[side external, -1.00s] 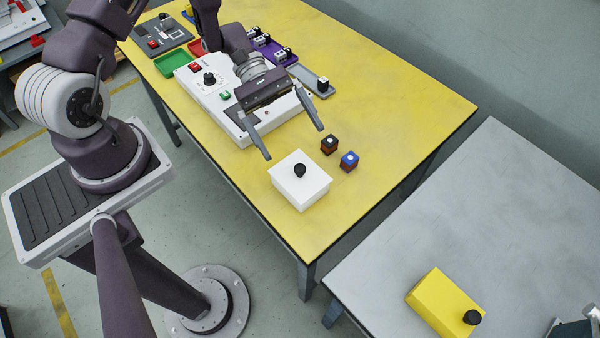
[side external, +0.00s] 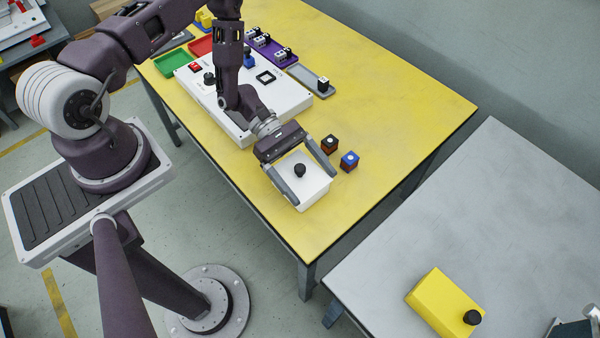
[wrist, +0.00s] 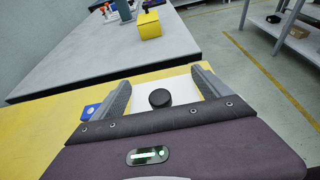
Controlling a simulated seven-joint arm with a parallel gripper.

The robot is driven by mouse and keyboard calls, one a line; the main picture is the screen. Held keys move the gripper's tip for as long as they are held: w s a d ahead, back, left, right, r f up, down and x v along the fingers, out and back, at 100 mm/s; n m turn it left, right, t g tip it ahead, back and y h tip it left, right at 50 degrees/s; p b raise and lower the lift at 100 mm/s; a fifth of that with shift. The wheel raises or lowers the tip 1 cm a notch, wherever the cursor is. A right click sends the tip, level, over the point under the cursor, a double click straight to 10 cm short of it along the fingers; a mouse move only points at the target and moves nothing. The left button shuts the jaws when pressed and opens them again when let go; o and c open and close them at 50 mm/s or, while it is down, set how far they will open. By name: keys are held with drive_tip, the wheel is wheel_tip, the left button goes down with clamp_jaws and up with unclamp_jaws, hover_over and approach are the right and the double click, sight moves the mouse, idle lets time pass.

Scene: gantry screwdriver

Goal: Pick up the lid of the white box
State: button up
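The white box (side external: 313,195) stands on the yellow table near its front corner. Its white lid (side external: 308,181) has a round black knob (side external: 300,170) on top and looks seated on the box. My gripper (side external: 310,184) is open, with one finger on each side of the knob, over or beside the lid. In the wrist view the knob (wrist: 160,98) lies between the two spread fingers (wrist: 162,90), and nothing is clamped. Whether the fingers touch the lid I cannot tell.
A dark brown cube (side external: 329,144) and a blue cube (side external: 349,161) stand close to the box, near my right finger. A white control panel (side external: 285,90) and colored trays lie behind. A yellow box with a black knob (side external: 440,302) is on the grey table (side external: 400,230).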

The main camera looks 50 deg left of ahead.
drive_tip(key=c, duration=0.7)
drive_tip(key=shift+r, duration=0.1)
drive_tip(key=shift+c, duration=0.2)
wheel_tip(320, 180, up, 10)
drive_tip(key=n+t+y, duration=0.4)
drive_tip(key=n+t, duration=0.5)
drive_tip(key=t, duration=0.1)
hover_over(379, 126)
wheel_tip(379, 126, down, 4)
wheel_tip(379, 126, down, 10)
drive_tip(key=shift+f, duration=0.2)
